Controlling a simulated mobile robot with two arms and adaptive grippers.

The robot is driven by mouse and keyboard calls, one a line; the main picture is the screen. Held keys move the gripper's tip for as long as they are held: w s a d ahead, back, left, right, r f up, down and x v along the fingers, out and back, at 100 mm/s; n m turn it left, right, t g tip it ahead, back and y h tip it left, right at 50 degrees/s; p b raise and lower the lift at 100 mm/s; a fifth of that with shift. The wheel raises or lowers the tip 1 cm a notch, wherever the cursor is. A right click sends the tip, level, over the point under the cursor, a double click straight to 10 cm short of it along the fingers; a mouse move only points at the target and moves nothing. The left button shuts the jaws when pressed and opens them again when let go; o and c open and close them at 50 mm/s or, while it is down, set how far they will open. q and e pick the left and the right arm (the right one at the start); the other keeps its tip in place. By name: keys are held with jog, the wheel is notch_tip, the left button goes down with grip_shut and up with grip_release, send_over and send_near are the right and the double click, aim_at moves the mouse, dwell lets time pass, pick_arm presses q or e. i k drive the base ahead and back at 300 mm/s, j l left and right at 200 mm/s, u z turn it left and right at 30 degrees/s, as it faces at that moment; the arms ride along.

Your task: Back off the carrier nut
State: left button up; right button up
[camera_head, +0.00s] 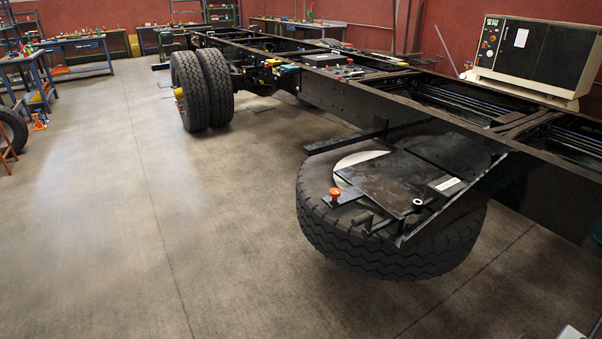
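A spare wheel (372,250) lies flat in its carrier under the near end of the black chassis frame. A dark carrier plate (395,178) covers much of its top. An orange knob-like piece (335,193) stands on a small dark plate at the wheel's left side. A small pale ring-shaped piece (417,203) sits at the carrier plate's front edge. Either could be the carrier nut; I cannot tell which. Neither of my grippers can be made out, and nothing touches the orange piece or the ring.
The black chassis frame (340,92) runs from right to back left, with double wheels (203,88) further back. A cabinet (530,55) stands behind it at right. Workbenches (75,50) line the back left. The concrete floor (110,220) at left is clear.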

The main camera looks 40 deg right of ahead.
aim_at(334, 193)
jog(key=i+j+z, duration=0.1)
jog(key=i+z, duration=0.25)
jog(key=i+j+z, duration=0.2)
jog(key=i+z, duration=0.15)
jog(key=i, duration=0.15)
jog(key=i+j+z, duration=0.35)
jog(key=i+l, duration=0.05)
